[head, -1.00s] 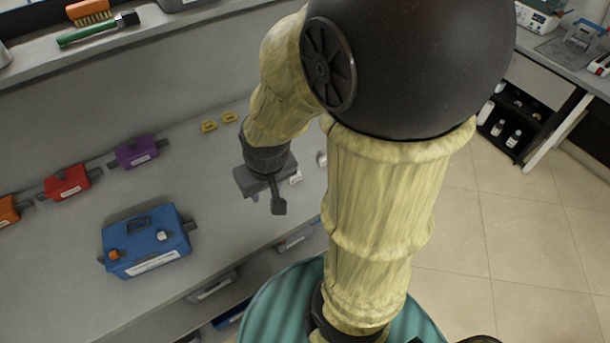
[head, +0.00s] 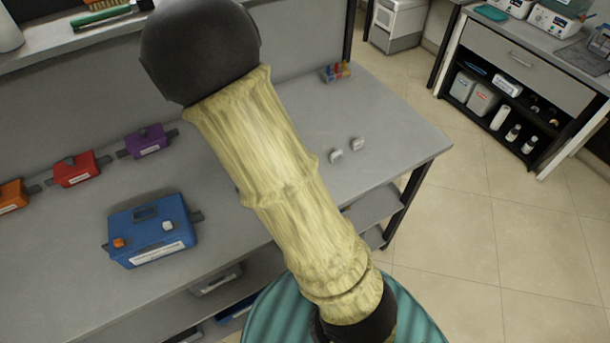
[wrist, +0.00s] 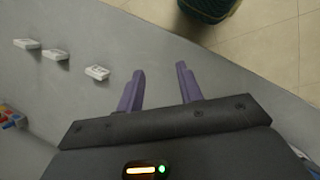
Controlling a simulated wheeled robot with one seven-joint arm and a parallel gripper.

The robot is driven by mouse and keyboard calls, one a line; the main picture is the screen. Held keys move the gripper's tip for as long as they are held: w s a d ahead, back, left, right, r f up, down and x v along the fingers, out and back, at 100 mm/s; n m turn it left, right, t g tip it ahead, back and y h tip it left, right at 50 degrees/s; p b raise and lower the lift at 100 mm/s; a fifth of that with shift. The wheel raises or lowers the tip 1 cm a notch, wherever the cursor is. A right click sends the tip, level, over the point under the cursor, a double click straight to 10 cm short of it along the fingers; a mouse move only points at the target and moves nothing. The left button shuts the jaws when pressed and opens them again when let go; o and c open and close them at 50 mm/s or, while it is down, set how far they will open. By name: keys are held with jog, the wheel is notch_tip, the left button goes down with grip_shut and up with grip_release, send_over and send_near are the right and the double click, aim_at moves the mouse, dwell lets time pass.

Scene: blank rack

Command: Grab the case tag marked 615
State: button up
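Small white blocks, which look like the case tags, lie on the grey table. Two show in the head view, a left one (head: 336,156) and a right one (head: 358,143). The wrist view shows three in a loose row: a far-left one (wrist: 27,43), a middle one (wrist: 55,54) and one closest to my gripper (wrist: 97,72). Marks on them are too small to read, so I cannot tell which is 615. My gripper (wrist: 160,72) is open and empty, its purple fingers to the right of the closest block. In the head view my arm hides it.
A blue case (head: 150,230) stands on the table at left, with purple (head: 147,142), red (head: 76,170) and orange (head: 12,196) boxes behind it. A small colourful rack (head: 337,72) sits at the back right. The table's right end is mostly clear.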

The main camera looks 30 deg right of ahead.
jog(key=w+f+n+h, duration=0.1)
jog(key=n, duration=0.1)
jog(key=w+f+n+h+b, duration=0.1)
jog(key=f+n+h, duration=0.1)
jog(key=w+f+n+h, duration=0.1)
jog(key=w+n+h, duration=0.1)
jog(key=shift+w+d+f+g+b, duration=0.1)
jog(key=shift+d+f+g+b, duration=0.1)
jog(key=shift+g+b, duration=0.15)
jog(key=w+a+n+h, duration=0.1)
jog(key=w+a+r+n+t+h, duration=0.1)
jog(key=w+n+h, duration=0.1)
jog(key=w+a+n+t+h+b, duration=0.1)
jog(key=h, duration=0.1)
jog(key=shift+w+r+n, duration=0.2)
jog(key=shift+r+n, duration=0.05)
jog(key=shift+n, duration=0.05)
jog(key=shift+w+a+r+t, duration=0.1)
jog(key=shift+w+r+t, duration=0.05)
jog(key=shift+r+t, duration=0.1)
jog(key=p+x, duration=0.2)
jog(key=x, duration=1)
jog(key=shift+d+r, duration=0.1)
jog(key=shift+d, duration=0.1)
